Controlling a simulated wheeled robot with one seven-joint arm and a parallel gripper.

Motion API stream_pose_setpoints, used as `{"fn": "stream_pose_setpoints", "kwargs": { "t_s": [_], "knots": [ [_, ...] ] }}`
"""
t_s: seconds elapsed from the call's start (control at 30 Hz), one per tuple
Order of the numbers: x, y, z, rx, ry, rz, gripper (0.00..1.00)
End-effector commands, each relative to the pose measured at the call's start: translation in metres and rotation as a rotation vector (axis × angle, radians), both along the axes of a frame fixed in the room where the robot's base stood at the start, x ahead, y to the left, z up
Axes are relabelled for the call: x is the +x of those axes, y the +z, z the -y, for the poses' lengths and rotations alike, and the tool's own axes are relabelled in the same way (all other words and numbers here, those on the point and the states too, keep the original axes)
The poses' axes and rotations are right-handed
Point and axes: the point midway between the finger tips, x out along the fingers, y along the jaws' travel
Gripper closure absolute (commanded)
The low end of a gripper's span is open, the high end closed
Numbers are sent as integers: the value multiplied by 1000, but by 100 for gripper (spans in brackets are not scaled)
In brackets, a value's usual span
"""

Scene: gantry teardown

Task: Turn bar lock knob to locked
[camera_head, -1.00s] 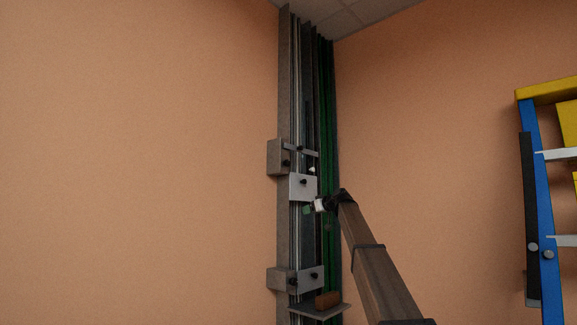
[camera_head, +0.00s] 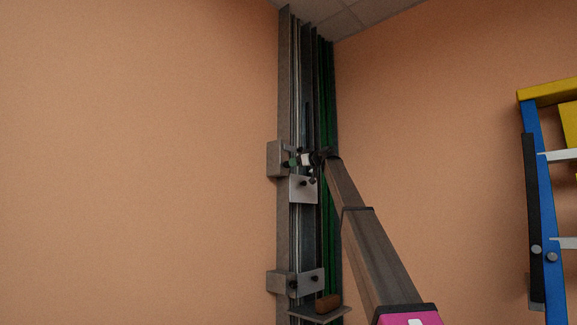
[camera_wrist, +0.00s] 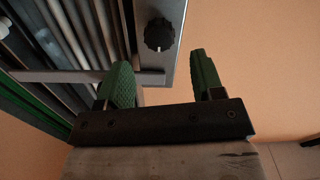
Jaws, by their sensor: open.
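A round black knob (camera_wrist: 159,34) with a ridged edge sits on a grey plate in the wrist view, and I take it to be the bar lock knob. My gripper (camera_wrist: 160,80) is open, with its two green-padded fingers apart. The knob lies just beyond the fingertips, in line with the space between them, and nothing is held. In the head view my gripper (camera_head: 299,161) is at the upper grey block (camera_head: 274,158) on the gantry and covers part of that area. The knob's locked or unlocked position cannot be read.
A grey bar (camera_wrist: 80,76) crosses the rails close to the left finger. A lower plate (camera_head: 303,189) and a shelf with a brown block (camera_head: 328,302) are on the gantry. A blue and yellow ladder (camera_head: 543,200) stands right. Open wall lies left.

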Motion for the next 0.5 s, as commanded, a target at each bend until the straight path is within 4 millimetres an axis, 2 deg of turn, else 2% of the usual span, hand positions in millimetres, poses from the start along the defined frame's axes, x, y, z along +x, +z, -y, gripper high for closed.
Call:
{"fn": "stream_pose_setpoints", "kwargs": {
  "t_s": [0.2,0.33,0.5],
  "knots": [
    [26,0,-32,0,2,-1,39],
    [34,0,-43,0,1,-1,39],
    [36,-1,-47,0,1,-2,39]
  ]
}}
